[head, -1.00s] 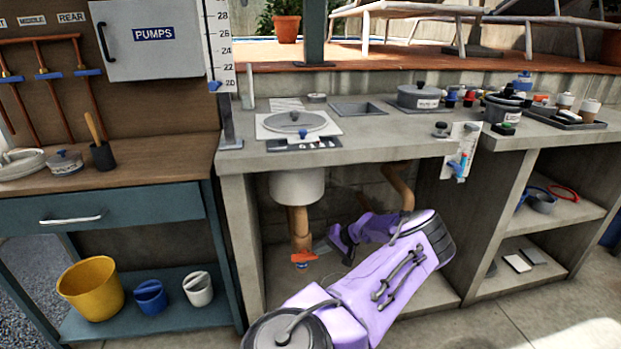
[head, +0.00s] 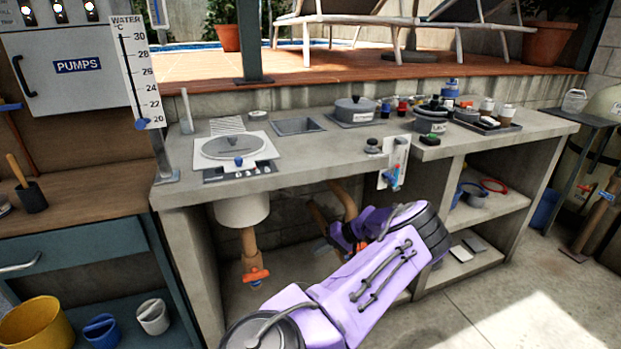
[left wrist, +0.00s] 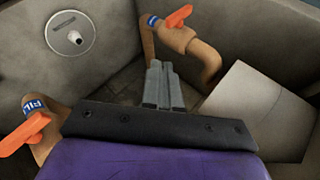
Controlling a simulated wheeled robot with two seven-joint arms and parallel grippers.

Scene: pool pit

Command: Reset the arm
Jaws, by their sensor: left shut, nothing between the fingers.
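My left arm, purple with dark joints, reaches under the grey counter in the head view. Its gripper (head: 334,240) is low in the open bay below the counter, with the fingertips hard to make out there. In the left wrist view the two grey fingers (left wrist: 162,72) lie together, shut and empty. Ahead of them is a brown pipe with an orange handle (left wrist: 178,16). Another orange-handled pipe (left wrist: 24,133) is at the left. My right gripper is in neither view.
The counter (head: 310,165) overhangs the arm. A pipe with an orange valve (head: 256,276) hangs left of the gripper. The divider and shelves (head: 480,215) stand right of it. In the left wrist view a pale panel (left wrist: 252,105) lies close at the right. Floor at the lower right is clear.

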